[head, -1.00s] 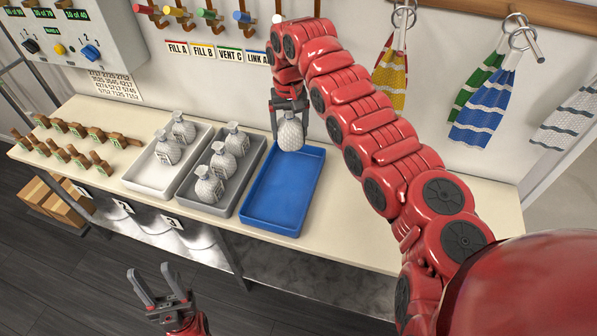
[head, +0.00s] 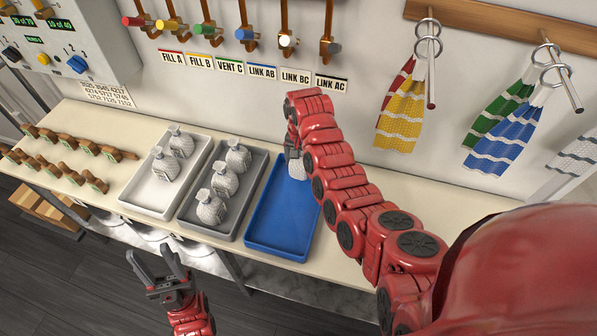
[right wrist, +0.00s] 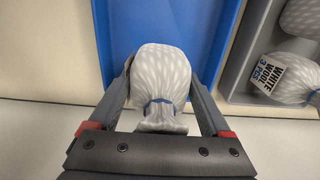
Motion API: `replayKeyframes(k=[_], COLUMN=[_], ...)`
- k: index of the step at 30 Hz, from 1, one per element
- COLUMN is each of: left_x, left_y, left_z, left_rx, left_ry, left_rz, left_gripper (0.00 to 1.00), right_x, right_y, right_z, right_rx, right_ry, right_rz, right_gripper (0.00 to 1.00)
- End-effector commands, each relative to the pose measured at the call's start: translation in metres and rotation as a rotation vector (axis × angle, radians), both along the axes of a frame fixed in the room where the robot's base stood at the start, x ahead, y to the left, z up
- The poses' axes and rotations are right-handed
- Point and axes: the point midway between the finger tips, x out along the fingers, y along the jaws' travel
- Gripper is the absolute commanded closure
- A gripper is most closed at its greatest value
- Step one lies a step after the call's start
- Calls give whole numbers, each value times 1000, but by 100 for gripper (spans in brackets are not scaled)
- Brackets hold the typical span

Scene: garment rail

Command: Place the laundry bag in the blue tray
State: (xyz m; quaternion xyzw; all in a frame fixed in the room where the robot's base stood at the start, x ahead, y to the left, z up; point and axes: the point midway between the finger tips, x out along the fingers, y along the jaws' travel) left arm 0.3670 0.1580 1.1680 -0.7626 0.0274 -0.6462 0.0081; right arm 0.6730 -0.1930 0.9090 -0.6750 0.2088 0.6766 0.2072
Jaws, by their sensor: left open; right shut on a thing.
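The white speckled laundry bag (head: 299,168) is at the far end of the blue tray (head: 273,225), partly hidden by my right arm. My right gripper (head: 291,153) is shut on it. In the right wrist view, the fingers press both sides of the bag (right wrist: 160,78), which has a blue tie at its neck. The blue tray (right wrist: 221,35) lies behind and under the bag there. I cannot tell whether the bag touches the tray floor. The rest of the tray looks empty. My left gripper (head: 151,260) is open and empty, low in front of the table.
Left of the blue tray stand a grey tray (head: 240,210) and a pale tray (head: 130,195), each with similar bags. Wooden pieces (head: 75,175) stand at the table's left. Colored towels (head: 402,115) hang on the wall at right.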

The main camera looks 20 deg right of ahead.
Motion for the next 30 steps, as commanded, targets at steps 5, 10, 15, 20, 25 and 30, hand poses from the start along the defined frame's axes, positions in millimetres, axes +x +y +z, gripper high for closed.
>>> replayKeyframes(k=[5, 10, 15, 20, 25, 30], left_x=[0, 0, 0, 0, 0, 0], left_y=[0, 0, 0, 0, 0, 0], left_z=[6, 11, 15, 14, 12, 12], left_rx=[0, 0, 0, 0, 0, 0], left_ry=[1, 1, 1, 1, 1, 1], left_rz=[0, 0, 0, 0, 0, 0], left_gripper=[50, 50, 50, 50, 50, 50], right_x=[1, 0, 0, 0, 1, 1], right_y=[0, 0, 0, 0, 0, 0], right_z=[-10, -25, -40, -43, -45, -45], right_rx=[-1, 0, -1, 1, 1, 1], right_ry=[-1, 1, -1, -3, -3, -3], right_rz=[1, 4, 1, 0, 1, 1], right_gripper=[88, 88, 88, 88, 88, 0])
